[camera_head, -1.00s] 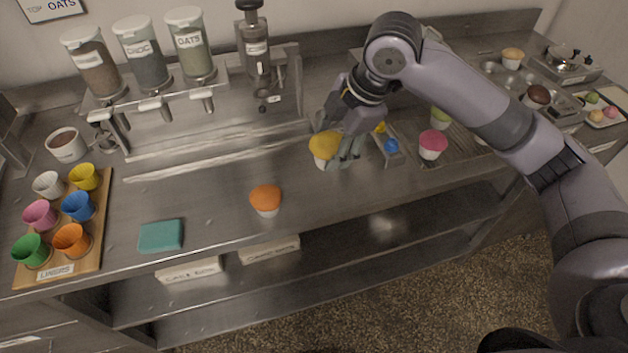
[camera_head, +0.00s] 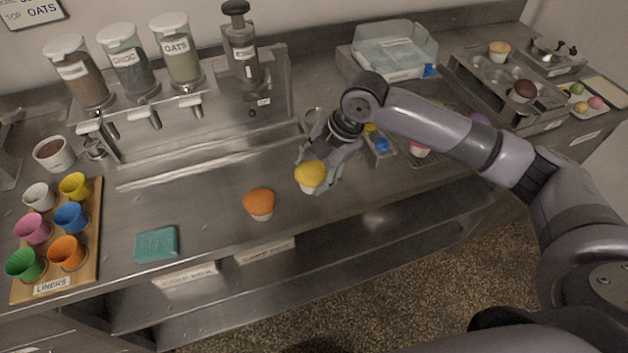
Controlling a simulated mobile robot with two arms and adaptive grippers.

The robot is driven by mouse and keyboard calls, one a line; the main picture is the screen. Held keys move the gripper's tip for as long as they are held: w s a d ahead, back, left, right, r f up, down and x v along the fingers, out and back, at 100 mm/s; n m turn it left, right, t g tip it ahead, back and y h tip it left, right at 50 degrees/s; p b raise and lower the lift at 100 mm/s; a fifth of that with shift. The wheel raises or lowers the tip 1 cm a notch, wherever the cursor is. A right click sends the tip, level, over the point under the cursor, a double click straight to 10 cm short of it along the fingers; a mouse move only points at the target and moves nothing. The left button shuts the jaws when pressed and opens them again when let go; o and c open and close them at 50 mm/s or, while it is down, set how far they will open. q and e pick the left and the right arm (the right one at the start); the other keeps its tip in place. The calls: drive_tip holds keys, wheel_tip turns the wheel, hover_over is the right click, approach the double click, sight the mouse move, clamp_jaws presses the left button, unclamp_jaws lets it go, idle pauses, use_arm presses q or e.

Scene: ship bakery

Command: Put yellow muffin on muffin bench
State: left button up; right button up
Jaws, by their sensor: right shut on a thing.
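The yellow muffin (camera_head: 310,176), with a pale liner below, is at the middle of the steel bench (camera_head: 215,205). My right gripper (camera_head: 318,174) is shut on it, with fingers around its sides. I cannot tell whether the muffin touches the bench or is held just above it. An orange muffin (camera_head: 259,203) stands upright on the bench to the left of the yellow one, a short gap apart. My left gripper is not in view.
A teal sponge (camera_head: 157,244) and a liners board (camera_head: 88,250) with several coloured cups lie at left. Dispensers (camera_head: 180,55) stand behind. A muffin tin (camera_head: 490,82) and a clear-lidded box (camera_head: 393,55) are at back right. Bench between sponge and orange muffin is clear.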

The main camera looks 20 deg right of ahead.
sight(314, 184)
drive_tip(key=shift+f+p, duration=0.35)
drive_tip(key=shift+f, duration=2.1)
drive_tip(key=shift+f, duration=0.1)
drive_tip(key=o, duration=0.9)
drive_tip(key=shift+c, duration=0.2)
drive_tip(key=b+v, duration=0.1)
drive_tip(key=v, duration=1.1)
drive_tip(key=shift+b, duration=0.3)
